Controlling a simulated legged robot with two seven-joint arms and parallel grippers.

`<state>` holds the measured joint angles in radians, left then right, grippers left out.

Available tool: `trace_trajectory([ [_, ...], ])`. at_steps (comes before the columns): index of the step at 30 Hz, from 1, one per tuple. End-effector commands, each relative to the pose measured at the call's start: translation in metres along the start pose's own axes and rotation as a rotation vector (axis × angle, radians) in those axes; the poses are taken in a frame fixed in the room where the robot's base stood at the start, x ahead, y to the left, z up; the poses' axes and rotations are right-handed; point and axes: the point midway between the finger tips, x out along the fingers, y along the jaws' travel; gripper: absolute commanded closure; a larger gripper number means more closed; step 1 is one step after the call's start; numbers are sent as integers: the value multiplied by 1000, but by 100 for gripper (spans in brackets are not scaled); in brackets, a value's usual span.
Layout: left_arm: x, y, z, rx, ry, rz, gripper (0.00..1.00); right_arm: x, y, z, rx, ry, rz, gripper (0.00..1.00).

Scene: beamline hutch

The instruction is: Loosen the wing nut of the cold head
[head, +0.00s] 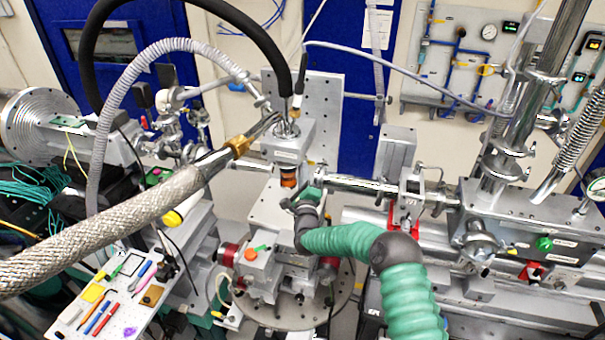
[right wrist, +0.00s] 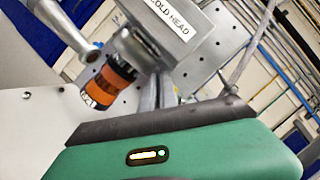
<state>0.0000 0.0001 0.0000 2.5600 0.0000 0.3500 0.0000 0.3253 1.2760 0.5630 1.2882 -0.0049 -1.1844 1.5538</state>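The cold head is a grey block (head: 290,142) at the middle of the head view, with an orange and black part (head: 289,182) beneath it. I cannot make out the wing nut for certain. My right gripper (head: 306,197), at the end of the green-sleeved arm, is just below and right of the orange part. Its green body fills the bottom of the wrist view; its fingertips are unclear. My left gripper is not in view.
A thick braided hose (head: 115,220) with a brass fitting crosses the left foreground up to the cold head. A metal pipe (head: 360,186) runs right from beside my gripper. A white tray (head: 118,290) of small tools is at lower left. Space around the gripper is tight.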

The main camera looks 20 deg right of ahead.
Motion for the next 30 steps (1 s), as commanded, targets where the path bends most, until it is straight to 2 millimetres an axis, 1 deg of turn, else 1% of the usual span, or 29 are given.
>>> trace_trajectory([
  [1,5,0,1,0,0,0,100,-3,7,-5,-22,6,21,100],
  [2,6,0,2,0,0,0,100,-3,7,-6,-38,6,28,100],
  [15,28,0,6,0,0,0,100,-3,3,-5,-333,6,150,100],
  [24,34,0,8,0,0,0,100,-2,0,-4,-473,6,208,100],
  [30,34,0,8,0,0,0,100,-2,-1,-4,-509,6,225,100],
])
